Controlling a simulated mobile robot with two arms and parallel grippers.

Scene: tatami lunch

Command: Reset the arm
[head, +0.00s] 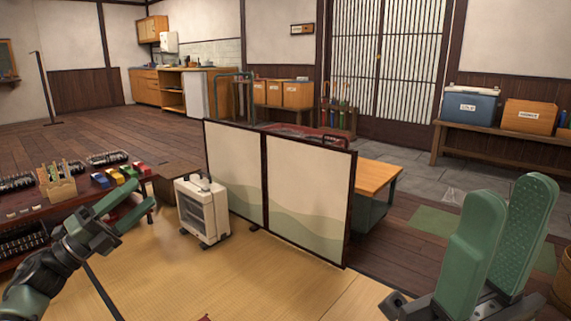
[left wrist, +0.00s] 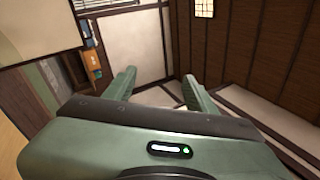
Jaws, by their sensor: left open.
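My left gripper (head: 138,198) comes in from the lower left in the head view. Its green jaws are apart and hold nothing, in front of the low dark table at the left. In the left wrist view its two fingers (left wrist: 157,84) stand apart with nothing between them, against pale wall and dark wood. My right gripper (head: 515,205) is large and close at the lower right of the head view. Its two green fingers point up with a gap between the tips, and nothing shows between them. Most of the right arm is out of view.
A folding screen (head: 235,175) stands mid-room, with a white heater (head: 203,210) at its left. The low table (head: 100,203) holds coloured blocks and racks. A bench (head: 470,130) at the right bears a blue cooler (head: 470,107) and a wooden box (head: 528,117).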

